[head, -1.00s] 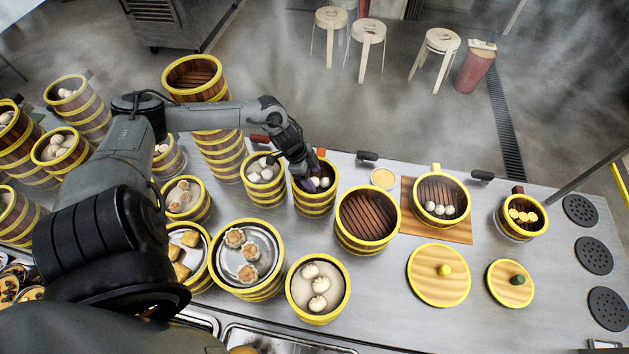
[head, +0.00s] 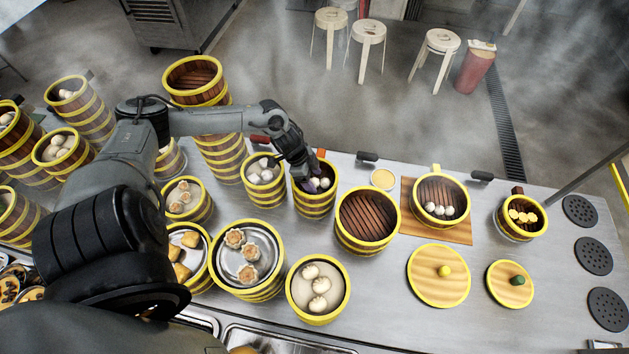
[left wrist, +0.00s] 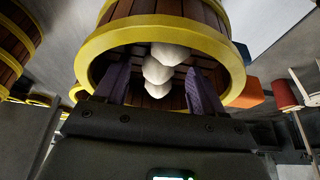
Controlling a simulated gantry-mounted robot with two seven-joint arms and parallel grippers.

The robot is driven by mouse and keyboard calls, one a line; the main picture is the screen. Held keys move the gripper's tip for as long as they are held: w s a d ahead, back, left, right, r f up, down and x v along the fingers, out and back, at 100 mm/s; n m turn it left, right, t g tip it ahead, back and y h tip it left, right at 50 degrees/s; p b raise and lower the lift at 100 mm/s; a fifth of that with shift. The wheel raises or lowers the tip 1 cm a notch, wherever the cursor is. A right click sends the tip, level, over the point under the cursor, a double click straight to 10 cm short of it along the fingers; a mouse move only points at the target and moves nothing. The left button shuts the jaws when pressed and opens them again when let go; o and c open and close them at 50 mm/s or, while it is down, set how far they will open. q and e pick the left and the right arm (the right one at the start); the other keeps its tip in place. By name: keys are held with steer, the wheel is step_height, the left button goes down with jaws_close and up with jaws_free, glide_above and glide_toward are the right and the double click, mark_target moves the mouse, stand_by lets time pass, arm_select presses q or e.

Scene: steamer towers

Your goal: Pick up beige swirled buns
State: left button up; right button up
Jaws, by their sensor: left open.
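My left gripper (head: 312,183) reaches down into a small steamer (head: 315,206) in the middle of the counter. Its purple fingers are open. In the left wrist view they stand on either side of several pale, smooth-looking buns (left wrist: 158,70) and do not visibly grip one. A pale bun (head: 325,183) shows beside the fingertips in the head view. Their swirls are too small to make out. Three pale pleated buns (head: 319,285) sit in the front steamer (head: 293,302). My right gripper is not in view.
A steamer of white buns (head: 264,171) stands close left of the gripper; an empty steamer (head: 366,219) stands close right. A tall steamer stack (head: 222,160) rises behind the arm. Two lids (head: 424,281) lie front right.

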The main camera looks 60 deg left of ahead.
arm_select(q)
steer(key=shift+c, duration=0.4)
jaws_close()
